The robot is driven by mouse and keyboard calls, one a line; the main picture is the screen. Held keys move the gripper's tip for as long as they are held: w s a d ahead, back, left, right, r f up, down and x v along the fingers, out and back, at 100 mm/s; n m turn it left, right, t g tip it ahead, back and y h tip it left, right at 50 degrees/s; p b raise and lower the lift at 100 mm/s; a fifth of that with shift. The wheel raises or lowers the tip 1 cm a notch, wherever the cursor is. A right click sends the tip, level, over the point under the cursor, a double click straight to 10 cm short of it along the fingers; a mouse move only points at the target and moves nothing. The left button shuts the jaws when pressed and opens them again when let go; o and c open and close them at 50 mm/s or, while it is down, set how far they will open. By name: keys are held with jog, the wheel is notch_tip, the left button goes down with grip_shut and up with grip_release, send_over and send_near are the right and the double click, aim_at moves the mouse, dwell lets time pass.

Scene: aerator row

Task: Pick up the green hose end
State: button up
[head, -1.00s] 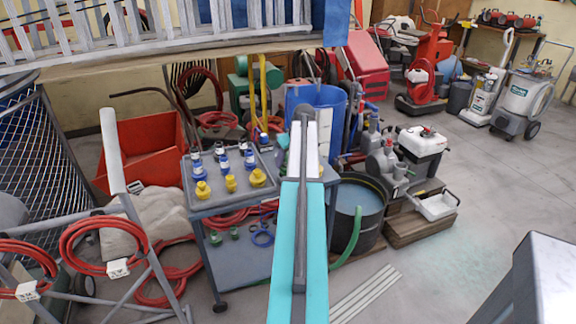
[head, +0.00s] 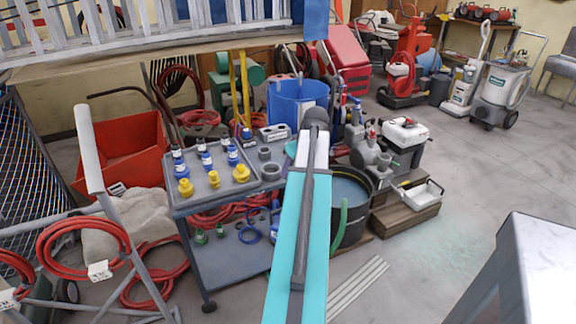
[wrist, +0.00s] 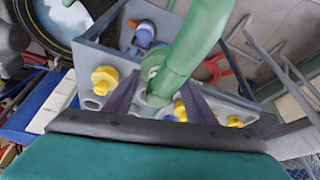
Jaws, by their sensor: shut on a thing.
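The green hose (wrist: 195,45) comes down from the top of the wrist view, with its lower end (wrist: 160,88) between my fingers. My gripper (wrist: 160,98) is shut on this end, one dark finger on each side. Beyond it is the trolley's tray with yellow fittings. In the head view, part of the green hose (head: 341,222) hangs against the side of the black tub (head: 358,229). My arm hides the gripper and the hose end there.
The grey trolley (head: 200,203) holds blue and yellow fittings, with hoses on its lower shelf. A blue barrel (head: 285,104) stands behind it. Hose coils on a rack (head: 85,245) are at the left. A grey box-like block (head: 535,262) is at the lower right.

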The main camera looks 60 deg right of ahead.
jog(key=shift+s+a, duration=0.25)
jog(key=shift+s, duration=0.3)
dwell(0.4)
